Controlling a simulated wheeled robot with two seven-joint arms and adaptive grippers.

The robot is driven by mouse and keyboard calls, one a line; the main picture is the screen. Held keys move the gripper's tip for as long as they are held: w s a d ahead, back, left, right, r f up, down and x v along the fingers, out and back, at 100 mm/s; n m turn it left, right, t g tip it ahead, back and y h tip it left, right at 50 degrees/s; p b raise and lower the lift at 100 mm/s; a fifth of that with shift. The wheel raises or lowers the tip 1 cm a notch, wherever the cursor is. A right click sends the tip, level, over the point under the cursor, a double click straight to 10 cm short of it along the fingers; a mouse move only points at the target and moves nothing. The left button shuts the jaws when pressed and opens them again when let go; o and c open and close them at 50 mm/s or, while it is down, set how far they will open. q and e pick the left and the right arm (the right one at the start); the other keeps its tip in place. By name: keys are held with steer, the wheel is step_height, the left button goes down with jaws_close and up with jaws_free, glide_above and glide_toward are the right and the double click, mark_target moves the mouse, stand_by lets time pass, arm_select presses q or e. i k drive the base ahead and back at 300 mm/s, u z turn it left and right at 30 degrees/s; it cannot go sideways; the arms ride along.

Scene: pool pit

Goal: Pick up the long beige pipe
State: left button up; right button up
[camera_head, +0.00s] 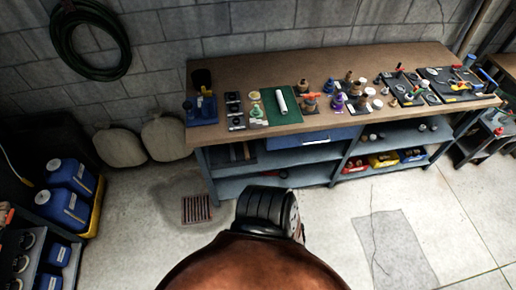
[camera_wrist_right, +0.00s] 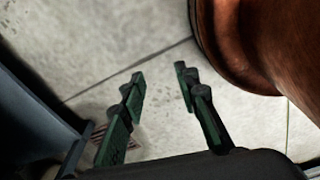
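A pale beige pipe (camera_head: 281,101) lies on a green mat (camera_head: 270,117) on the wooden workbench top (camera_head: 240,72). It looks short and slim from here. My right gripper (camera_wrist_right: 160,81) shows in the right wrist view, its two dark green fingers spread apart with nothing between them. Pale floor lies beyond the fingers, and the pipe is not in that view. Neither gripper can be made out in the head view, and my left gripper is in no frame.
Bottles and small fittings crowd the bench on both sides of the mat, including a blue holder (camera_head: 201,111) and an orange-topped fitting (camera_head: 310,101). Shelves (camera_head: 285,160) sit below. Blue canisters (camera_head: 62,207) stand at left. The floor right of centre is clear.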

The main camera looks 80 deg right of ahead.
mark_target(245, 146)
steer(key=z, duration=0.95)
steer(key=i, duration=0.85)
steer(key=z, duration=0.95)
